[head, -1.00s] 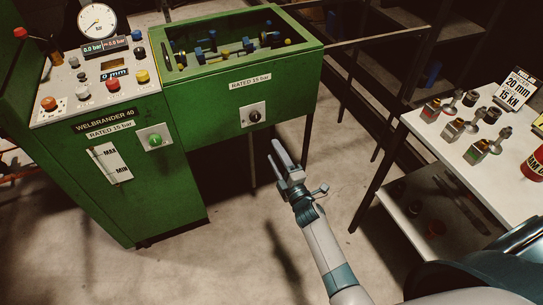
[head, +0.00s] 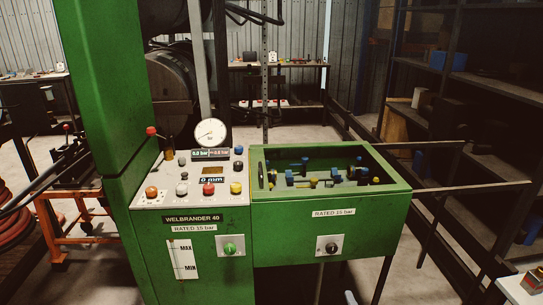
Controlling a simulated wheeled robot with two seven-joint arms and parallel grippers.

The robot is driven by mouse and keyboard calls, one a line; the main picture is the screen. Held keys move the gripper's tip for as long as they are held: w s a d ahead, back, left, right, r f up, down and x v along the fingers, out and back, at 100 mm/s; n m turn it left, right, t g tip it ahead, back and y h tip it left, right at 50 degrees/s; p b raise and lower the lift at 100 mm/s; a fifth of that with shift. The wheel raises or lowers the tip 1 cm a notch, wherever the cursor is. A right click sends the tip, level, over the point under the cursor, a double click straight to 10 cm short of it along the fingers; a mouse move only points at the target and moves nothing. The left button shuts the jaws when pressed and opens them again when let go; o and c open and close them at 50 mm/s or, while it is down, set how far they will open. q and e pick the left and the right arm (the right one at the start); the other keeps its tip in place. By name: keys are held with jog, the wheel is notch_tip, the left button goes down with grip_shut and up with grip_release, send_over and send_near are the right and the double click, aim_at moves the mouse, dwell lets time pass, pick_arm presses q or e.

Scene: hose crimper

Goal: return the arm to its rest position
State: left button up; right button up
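Neither of my grippers shows clearly in the head view. A small bluish shape shows at the bottom edge below the green trough, too cut off to identify. The green crimper cabinet (head: 196,262) marked WELBRANDER 40 stands at centre left. Its panel (head: 150,197) carries several coloured knobs, a red-tipped lever and a round gauge (head: 211,133) with its needle low. The displays read 0.0 bar and 0 mm.
The green trough (head: 330,213) beside the cabinet holds blue and yellow fittings behind its rim. A corner of the white table (head: 522,291) shows at lower right. Dark shelving (head: 490,85) stands at right, an orange-framed stand (head: 72,219) at left. A bench (head: 277,67) stands behind.

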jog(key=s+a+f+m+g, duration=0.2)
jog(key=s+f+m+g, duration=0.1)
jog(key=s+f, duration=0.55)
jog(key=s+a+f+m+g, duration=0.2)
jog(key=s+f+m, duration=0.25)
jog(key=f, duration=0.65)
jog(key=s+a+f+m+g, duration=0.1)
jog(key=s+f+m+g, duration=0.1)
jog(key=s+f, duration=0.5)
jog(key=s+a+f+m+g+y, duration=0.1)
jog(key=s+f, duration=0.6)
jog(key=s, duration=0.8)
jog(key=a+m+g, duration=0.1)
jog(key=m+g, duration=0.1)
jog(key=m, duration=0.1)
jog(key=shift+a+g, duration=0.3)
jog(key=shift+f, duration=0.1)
